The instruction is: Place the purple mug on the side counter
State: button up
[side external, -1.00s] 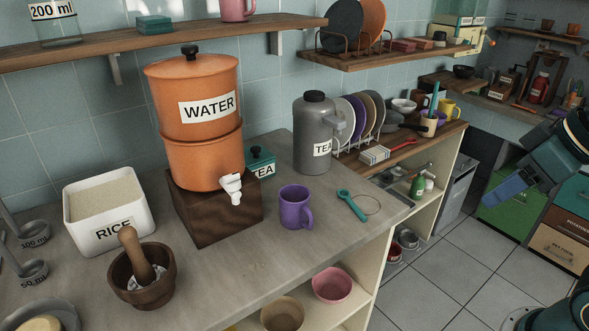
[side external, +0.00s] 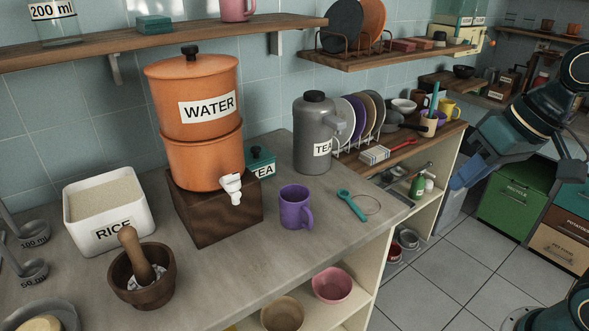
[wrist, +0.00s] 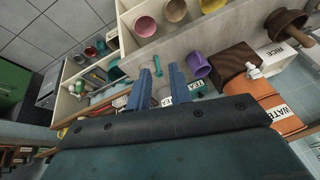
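The purple mug (side external: 293,208) stands upright on the grey counter (side external: 330,240), right of the water dispenser, its handle facing right. It also shows in the wrist view (wrist: 197,66), right of my fingers. My gripper (side external: 464,172) is in the air right of the counters, well away from the mug. In the wrist view its two blue fingers (wrist: 160,80) are apart with nothing held between them. A wooden-topped counter (side external: 410,152) adjoins the grey one behind; I cannot tell whether it is the side counter.
The orange water dispenser (side external: 200,120), on a dark wooden block, and the grey tea jug (side external: 312,138) stand behind the mug. A teal spoon-like tool (side external: 352,205) lies to its right. A dish rack (side external: 362,118) and cups crowd the wooden-topped counter. Bowls sit on shelves below.

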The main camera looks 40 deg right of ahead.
jog(key=w+a+f+m+g+y, duration=0.1)
jog(key=w+f+m+y, duration=0.2)
jog(key=w, duration=0.4)
jog(key=w+f+m+g+y, duration=0.1)
jog(key=w+f+m+y, duration=0.15)
jog(key=w+m, duration=0.3)
jog(key=shift+w+d+f+m+t+y, duration=0.1)
jog(key=shift+w+d+f+m+y, duration=0.6)
jog(key=shift+w+f+m+y, duration=0.8)
jog(key=shift+w+d+f+m+t+y, duration=0.1)
jog(key=shift+w+d+f+m+y, duration=0.6)
jog(key=shift+w+f+m, duration=0.85)
jog(key=shift+w+d+f+m+t+y, duration=0.1)
jog(key=shift+w+d+f+m+y, duration=0.8)
jog(key=shift+f+m, duration=1.1)
jog(key=shift+w+a, duration=0.1)
jog(key=shift+a, duration=0.05)
jog(key=shift+x, duration=4.25)
jog(key=shift+a+r, duration=0.1)
